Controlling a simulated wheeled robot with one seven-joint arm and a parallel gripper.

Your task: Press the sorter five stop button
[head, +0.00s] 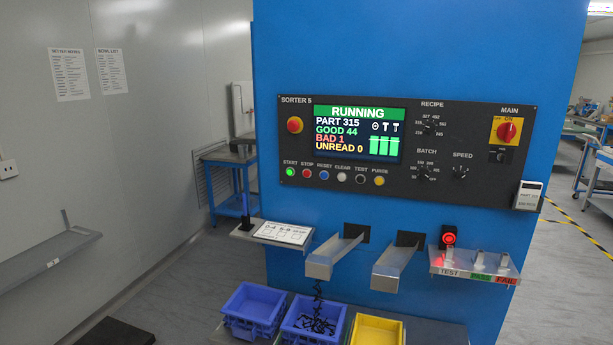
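The machine labelled SORTER 5 is a tall blue cabinet (400,55) with a dark control panel (330,188) on its front. The red stop button (307,173) sits under the STOP label in the lower row, just right of the lit green start button (290,172). A blue reset button (324,175) is to its right, then more buttons. The screen (358,134) reads RUNNING, part 315, good 44, bad 1, unread 0. My gripper is not in view.
Below the panel, two metal chutes (333,255) and a card shelf (272,236) stick out. A shelf with a lit red button (449,238) is at right. Blue bins and a yellow bin (377,331) stand below. Floor at left is partly clear, with a dark mat (118,333).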

